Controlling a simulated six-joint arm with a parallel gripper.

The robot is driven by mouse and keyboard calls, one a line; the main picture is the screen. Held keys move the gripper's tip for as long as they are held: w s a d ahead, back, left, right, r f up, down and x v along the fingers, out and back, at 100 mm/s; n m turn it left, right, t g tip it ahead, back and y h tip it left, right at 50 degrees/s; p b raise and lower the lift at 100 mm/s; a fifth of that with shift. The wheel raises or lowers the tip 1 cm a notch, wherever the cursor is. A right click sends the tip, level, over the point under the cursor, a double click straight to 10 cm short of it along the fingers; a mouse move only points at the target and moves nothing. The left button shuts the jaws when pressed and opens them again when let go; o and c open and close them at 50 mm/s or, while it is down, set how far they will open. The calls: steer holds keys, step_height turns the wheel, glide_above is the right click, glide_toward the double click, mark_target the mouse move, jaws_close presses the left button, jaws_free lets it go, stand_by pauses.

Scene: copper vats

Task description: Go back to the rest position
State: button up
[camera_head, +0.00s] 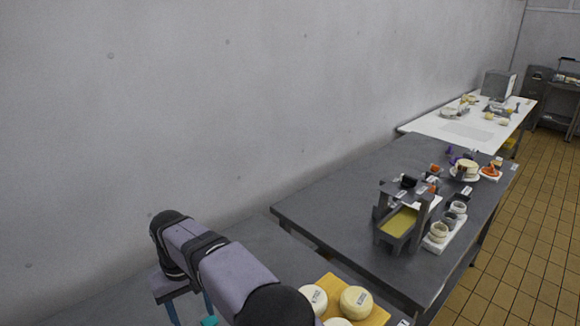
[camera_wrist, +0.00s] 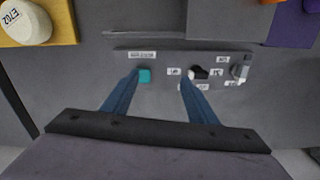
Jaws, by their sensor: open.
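My gripper (camera_wrist: 160,78) is open, with its two blue fingers spread apart and nothing between them that it holds. In the wrist view the fingers point at a grey control panel (camera_wrist: 157,60). A teal button (camera_wrist: 145,76) on the panel shows beside the left fingertip; whether they touch I cannot tell. In the head view my gripper (camera_head: 190,306) is at the bottom left, partly cut off by the frame, close to the teal button (camera_head: 209,321).
A yellow board (camera_head: 375,313) with several pale cheeses (camera_head: 356,301) lies right of my arm. A dark table (camera_head: 340,205) beyond carries a grey press-like stand (camera_head: 398,225) and a white tray of cups (camera_head: 445,236). The wall (camera_head: 200,100) stands behind. Space above the tables is clear.

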steer(key=d+r+m, duration=0.1)
steer(key=d+m, duration=0.3)
steer(key=d, duration=2)
steer(key=s+d+f+m, duration=0.3)
steer(key=s+d+f, duration=0.1)
steer(key=s+d, duration=1.1)
steer(key=shift+s+f, duration=0.2)
steer(key=shift+s, duration=0.45)
